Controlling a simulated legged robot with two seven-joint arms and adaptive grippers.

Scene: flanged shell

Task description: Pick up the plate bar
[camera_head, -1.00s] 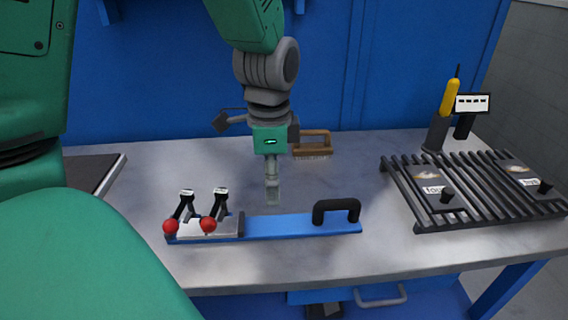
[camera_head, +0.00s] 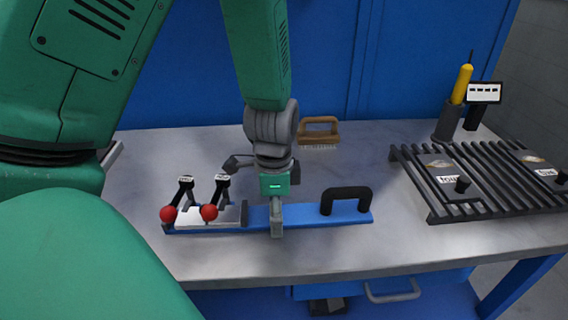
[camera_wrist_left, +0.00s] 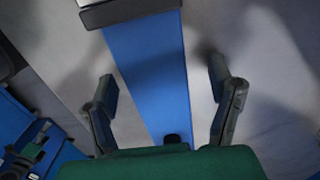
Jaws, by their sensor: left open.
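The plate bar (camera_head: 300,216) is a long blue bar lying on the grey bench top. A black arched handle (camera_head: 346,194) stands on its right part. Two toggle clamps with red knobs (camera_head: 209,212) sit at its left end over a pale metal plate (camera_head: 227,215). My left gripper (camera_head: 277,229) points down at the middle of the bar, between plate and handle. In the left wrist view, its open fingers (camera_wrist_left: 161,88) lie on either side of the blue bar (camera_wrist_left: 150,70), with gaps. Nothing is held. Its exact height is unclear. My right gripper is not in view.
A wooden-handled brush (camera_head: 319,134) lies behind the bar. A dark slatted rack (camera_head: 480,185) with small labelled plates is at the right. A holder with a yellow-handled tool (camera_head: 461,84) stands at the back right. The bench front is clear.

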